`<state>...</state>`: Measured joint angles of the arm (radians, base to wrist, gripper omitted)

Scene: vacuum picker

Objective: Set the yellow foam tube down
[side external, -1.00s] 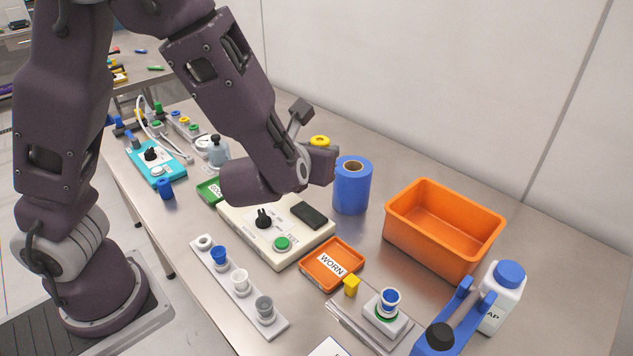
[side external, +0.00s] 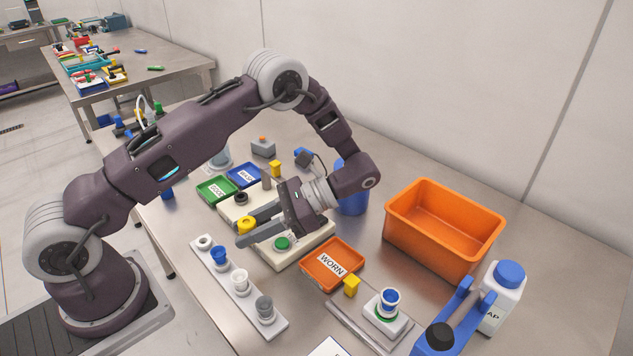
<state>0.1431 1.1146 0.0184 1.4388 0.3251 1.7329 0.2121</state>
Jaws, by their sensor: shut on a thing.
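The yellow foam tube (side external: 246,225) is a short yellow ring with a dark hole at its top. My gripper (side external: 245,230) is shut on it, with one grey finger on each side. The tube is held over the left front part of the beige test box (side external: 297,255), near its edge. Its lower part is hidden by a finger, and I cannot tell its exact height.
A grey rack (side external: 246,307) with several cups stands in front. An orange WORN tray (side external: 318,277), yellow cube (side external: 351,287) and orange bin (side external: 433,249) are to the right. Green (side external: 203,196) and blue (side external: 233,181) trays lie behind. My arm partly hides a blue roll (side external: 352,203).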

